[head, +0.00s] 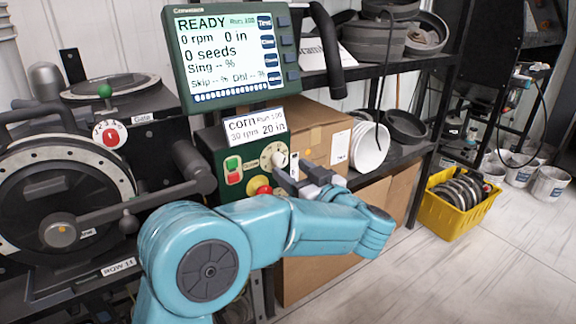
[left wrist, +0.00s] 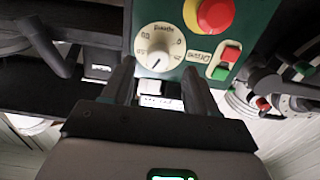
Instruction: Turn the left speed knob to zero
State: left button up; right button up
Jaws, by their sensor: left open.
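The speed knob (head: 279,159) is a small pale knob on a round cream dial on the green control box, below the screen. In the left wrist view the knob (left wrist: 159,50) shows upside down, with a dark pointer mark; the dial's figures are too small to read surely. My left gripper (head: 291,179) is at the front of the box, just below and right of the dial. In the left wrist view its two fingers (left wrist: 158,68) are spread, with the knob ahead between and beyond their tips. No contact is visible. My right gripper is not in view.
A green and red switch (head: 232,169) and a red stop button (head: 259,187) on yellow sit beside the dial. The screen (head: 228,55) reads READY, 0 rpm. A crank handle (head: 195,165) stands close on the left; a cardboard box (head: 318,130) is behind.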

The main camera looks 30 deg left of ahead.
aim_at(283, 163)
pick_arm(q)
jog(key=shift+x, duration=1.65)
jog(key=shift+w, duration=0.1)
jog(key=c, duration=1)
jog(key=shift+c, duration=0.2)
jog(key=shift+f, duration=0.1)
